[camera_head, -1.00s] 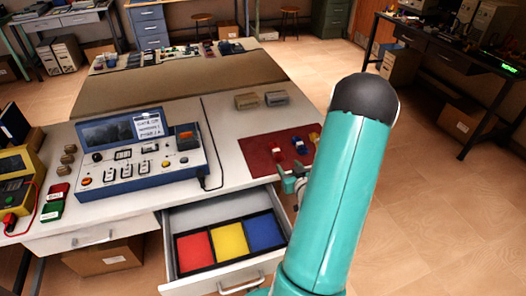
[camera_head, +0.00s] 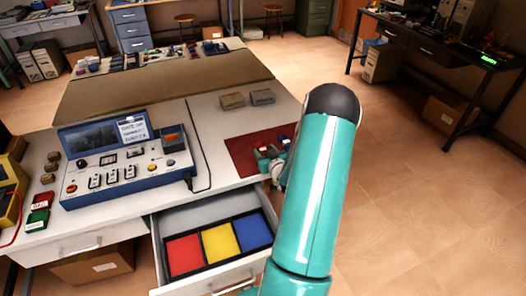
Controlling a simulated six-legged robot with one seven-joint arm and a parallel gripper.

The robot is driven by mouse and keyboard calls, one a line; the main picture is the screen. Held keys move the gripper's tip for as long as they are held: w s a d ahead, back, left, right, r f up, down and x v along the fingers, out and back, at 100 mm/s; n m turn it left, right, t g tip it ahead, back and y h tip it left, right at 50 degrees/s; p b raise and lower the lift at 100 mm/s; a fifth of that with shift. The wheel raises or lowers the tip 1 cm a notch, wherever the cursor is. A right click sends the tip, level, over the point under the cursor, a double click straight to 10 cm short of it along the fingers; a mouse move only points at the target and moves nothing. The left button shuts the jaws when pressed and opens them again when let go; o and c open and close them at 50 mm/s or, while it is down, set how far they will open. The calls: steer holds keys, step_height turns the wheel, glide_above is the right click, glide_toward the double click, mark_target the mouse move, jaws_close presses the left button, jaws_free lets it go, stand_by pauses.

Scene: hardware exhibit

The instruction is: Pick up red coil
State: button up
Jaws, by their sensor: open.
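The red coil (camera_head: 264,147) sits on the dark red mat (camera_head: 240,150) at the right side of the desk. Only a small part of it shows behind my gripper. A blue coil (camera_head: 284,141) stands just to its right on the mat. My gripper (camera_head: 266,157), teal, is open at the front of the mat, very close to the red coil. I cannot tell whether the fingers are around the coil or in front of it. My teal arm hides the mat's right end.
An open drawer (camera_head: 167,220) below holds red (camera_head: 185,254), yellow (camera_head: 220,241) and blue (camera_head: 252,230) compartments. A blue control console (camera_head: 125,180) with a cable stands left of the mat. Two small blocks (camera_head: 232,101) lie behind the mat.

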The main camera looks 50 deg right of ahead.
steer(key=x, duration=0.2)
steer(key=shift+w+d, duration=0.15)
steer(key=shift+w, duration=0.05)
steer(key=c, duration=0.7)
